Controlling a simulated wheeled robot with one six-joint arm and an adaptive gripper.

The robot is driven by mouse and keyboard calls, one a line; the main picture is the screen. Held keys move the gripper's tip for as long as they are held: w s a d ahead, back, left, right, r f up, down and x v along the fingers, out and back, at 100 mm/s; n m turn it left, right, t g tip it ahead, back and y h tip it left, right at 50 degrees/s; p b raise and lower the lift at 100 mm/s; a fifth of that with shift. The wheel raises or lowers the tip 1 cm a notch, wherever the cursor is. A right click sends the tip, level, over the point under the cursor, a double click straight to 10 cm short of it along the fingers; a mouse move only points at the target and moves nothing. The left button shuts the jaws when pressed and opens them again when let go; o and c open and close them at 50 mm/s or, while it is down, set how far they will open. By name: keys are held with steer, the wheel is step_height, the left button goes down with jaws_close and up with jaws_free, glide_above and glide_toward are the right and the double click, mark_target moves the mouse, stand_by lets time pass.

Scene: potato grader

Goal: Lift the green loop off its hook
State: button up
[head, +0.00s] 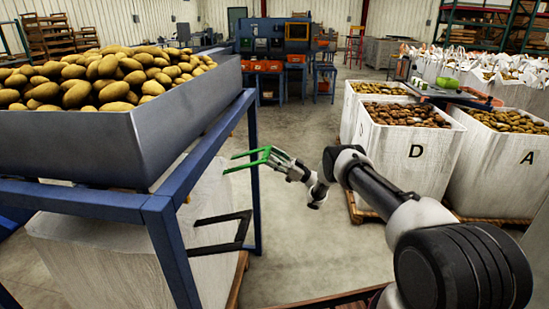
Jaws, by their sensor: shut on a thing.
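The green loop (262,154) shows in the head view as a thin, bright green frame with two bars reaching left, near the right-hand post of the blue stand. My gripper (277,162) is at its right end, shut on it. The loop is held in the air at about the height of the stand's upper rail. No hook can be clearly made out at the loop. A black bracket (240,232) with two bars reaching left shows lower down by the stand, apart from the loop. The jaw tips are too small to see in detail.
The blue stand (167,240) carries a grey hopper (95,145) of potatoes close on the left. A pale box (90,260) stands under it. White crates of potatoes, D (390,160) and A (500,170), stand right. Open floor (295,235) lies between.

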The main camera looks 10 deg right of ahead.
steer(key=shift+a+f, duration=0.4)
steer(key=shift+a, duration=0.3)
steer(key=o, duration=1.9)
steer(key=shift+w+a+f, duration=0.15)
steer(key=shift+f, duration=0.05)
steer(key=shift+c, duration=0.2)
steer(key=shift+o, duration=0.6)
steer(key=v, duration=1.2)
steer(key=shift+w+r, duration=0.1)
